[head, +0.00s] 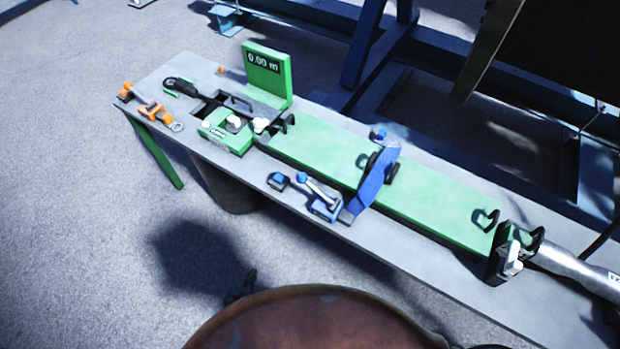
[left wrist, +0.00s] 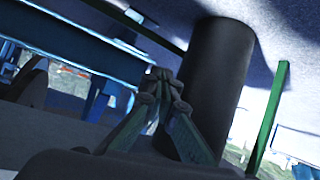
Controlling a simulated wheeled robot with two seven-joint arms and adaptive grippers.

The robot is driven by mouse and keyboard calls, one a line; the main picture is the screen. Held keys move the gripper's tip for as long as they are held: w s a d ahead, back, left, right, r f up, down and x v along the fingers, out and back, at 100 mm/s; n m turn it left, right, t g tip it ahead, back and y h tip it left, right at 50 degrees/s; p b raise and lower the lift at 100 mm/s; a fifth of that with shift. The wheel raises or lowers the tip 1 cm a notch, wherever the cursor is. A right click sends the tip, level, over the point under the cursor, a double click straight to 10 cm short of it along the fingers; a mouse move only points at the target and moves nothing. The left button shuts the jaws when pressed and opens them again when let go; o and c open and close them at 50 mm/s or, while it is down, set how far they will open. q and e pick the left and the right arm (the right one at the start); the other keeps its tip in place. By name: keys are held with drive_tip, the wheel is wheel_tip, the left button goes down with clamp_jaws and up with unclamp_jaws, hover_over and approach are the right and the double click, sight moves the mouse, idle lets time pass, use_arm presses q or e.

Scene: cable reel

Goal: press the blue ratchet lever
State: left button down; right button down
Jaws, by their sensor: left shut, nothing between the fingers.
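On the near edge of the bench is a small blue mechanism (head: 325,207) with a silver rod and a blue knob (head: 301,177). A blue upright bar (head: 375,178) stands across the green strip beside it, with another blue knob (head: 379,134) on top. I cannot tell for sure which blue part is the ratchet lever. My left gripper (head: 241,285) is a small dark shape in front of the bench, well apart from the blue parts. The left wrist view shows its fingertips (left wrist: 163,82) together and empty, with no lever visible. My right gripper is not in view.
The long grey bench (head: 420,238) carries a green strip (head: 440,200), a green display (head: 266,70) reading 0.00 m, orange tools (head: 155,111) and an end clamp (head: 503,258) with a silver tube. A dark cylindrical leg (left wrist: 213,75) stands close beyond my left gripper. Floor in front is clear.

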use_arm(q)
drive_tip(key=s+a+f+g+y, duration=0.1)
drive_tip(key=s+a+f+g, duration=0.1)
drive_tip(key=s+a+f, duration=0.4)
drive_tip(key=s+a+f+g+y, duration=0.1)
drive_tip(key=s+f+g, duration=0.2)
drive_tip(key=s+f, duration=0.6)
drive_tip(key=s+a+f+g, duration=0.2)
drive_tip(key=s, duration=0.7)
drive_tip(key=s+a+f+g+y, duration=0.1)
drive_tip(key=s+a+f+g, duration=0.1)
drive_tip(key=s, duration=0.7)
drive_tip(key=s+a+f+g, duration=0.1)
drive_tip(key=s+a+f, duration=0.1)
drive_tip(key=s, duration=0.7)
drive_tip(key=shift+a+f+g+y, duration=0.25)
drive_tip(key=shift+f+g+y, duration=0.1)
drive_tip(key=shift+g+y, duration=0.05)
